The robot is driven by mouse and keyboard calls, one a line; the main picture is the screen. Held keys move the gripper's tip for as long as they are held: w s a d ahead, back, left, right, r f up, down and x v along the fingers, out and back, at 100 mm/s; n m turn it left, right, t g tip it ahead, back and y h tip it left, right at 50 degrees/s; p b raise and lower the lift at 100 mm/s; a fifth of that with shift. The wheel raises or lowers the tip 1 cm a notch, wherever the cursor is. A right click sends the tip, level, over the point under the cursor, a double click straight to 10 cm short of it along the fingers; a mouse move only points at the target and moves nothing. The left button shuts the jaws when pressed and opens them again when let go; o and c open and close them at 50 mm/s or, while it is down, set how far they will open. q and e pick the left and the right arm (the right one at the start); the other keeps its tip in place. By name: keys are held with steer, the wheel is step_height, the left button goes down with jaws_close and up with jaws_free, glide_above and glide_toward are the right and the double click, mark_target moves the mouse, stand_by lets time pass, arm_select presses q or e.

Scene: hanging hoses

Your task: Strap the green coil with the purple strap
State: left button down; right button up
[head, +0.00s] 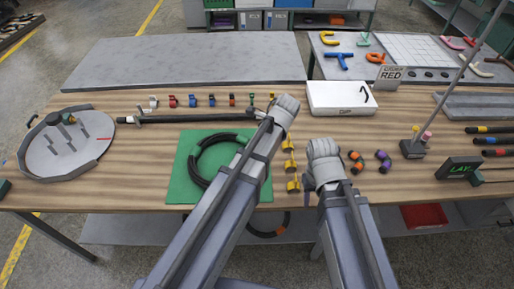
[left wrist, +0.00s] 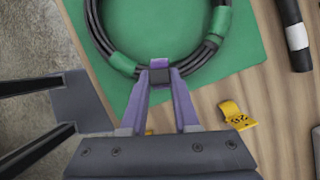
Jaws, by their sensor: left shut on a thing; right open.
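The coil (head: 199,160) is a dark ring of hose on a green mat (head: 180,178); my left arm covers its right side. The left wrist view shows the coil (left wrist: 100,32) with green bands around it. My left gripper (left wrist: 161,80) is shut on a small purple-and-dark piece, apparently the purple strap (left wrist: 158,63), at the coil's near edge between two green bands. I cannot tell whether the strap closes around the hose. In the head view the left fingers are hidden. My right gripper (head: 322,150) is open above the table, right of the mat; its fingertips hardly show.
Yellow clips (head: 292,165) lie right of the mat. Orange pieces (head: 356,160) and purple pieces (head: 384,161) lie farther right. A long black rod (head: 190,118) lies behind the mat, a round grey tray (head: 38,160) at left, and a white box (head: 335,95) at the back.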

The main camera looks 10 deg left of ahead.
arm_select(q)
steer(key=shift+f+b, duration=1.35)
steer(key=shift+f, duration=0.25)
steer(key=shift+f+b, duration=0.35)
steer(key=shift+b, duration=0.05)
steer(key=shift+f+b, duration=0.75)
steer(key=shift+f+b, duration=0.7)
stand_by(0.6)
